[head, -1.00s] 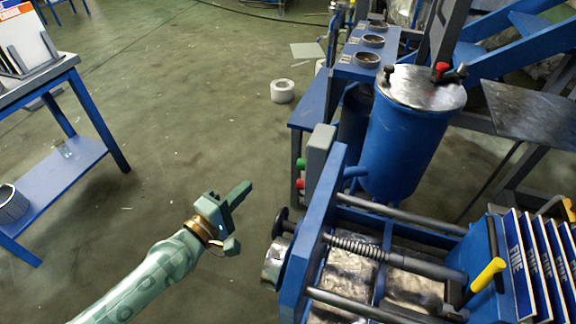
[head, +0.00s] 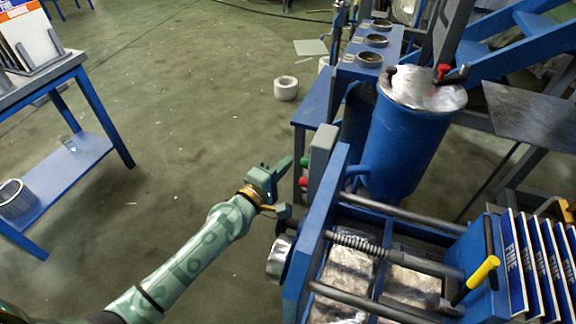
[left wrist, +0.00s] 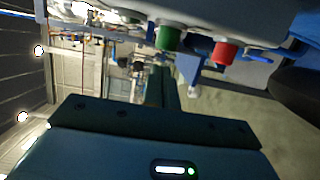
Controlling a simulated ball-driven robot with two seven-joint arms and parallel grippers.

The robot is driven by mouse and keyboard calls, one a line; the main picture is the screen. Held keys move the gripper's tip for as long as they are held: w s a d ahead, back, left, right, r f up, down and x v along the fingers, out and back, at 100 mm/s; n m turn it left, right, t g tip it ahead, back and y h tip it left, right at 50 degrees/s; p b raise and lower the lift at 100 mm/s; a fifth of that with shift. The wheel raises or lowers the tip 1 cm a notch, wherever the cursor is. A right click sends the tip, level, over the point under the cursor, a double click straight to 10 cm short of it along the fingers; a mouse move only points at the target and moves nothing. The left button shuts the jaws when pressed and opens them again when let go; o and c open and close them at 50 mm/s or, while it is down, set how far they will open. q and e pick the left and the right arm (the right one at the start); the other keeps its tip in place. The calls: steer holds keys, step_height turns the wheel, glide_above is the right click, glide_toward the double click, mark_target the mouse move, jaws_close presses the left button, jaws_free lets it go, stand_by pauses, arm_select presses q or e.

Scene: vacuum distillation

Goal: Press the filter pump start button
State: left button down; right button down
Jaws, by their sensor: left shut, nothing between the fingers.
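The left wrist view shows the green button (left wrist: 168,37) and the red button (left wrist: 224,52) above the fingers (left wrist: 164,88). I cannot tell which button is the start button. My right gripper is out of view.
A blue tank (head: 405,145) stands behind. A blue table (head: 82,85) is at the left.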

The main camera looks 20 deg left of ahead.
arm_select(q)
steer(key=shift+d, duration=0.65)
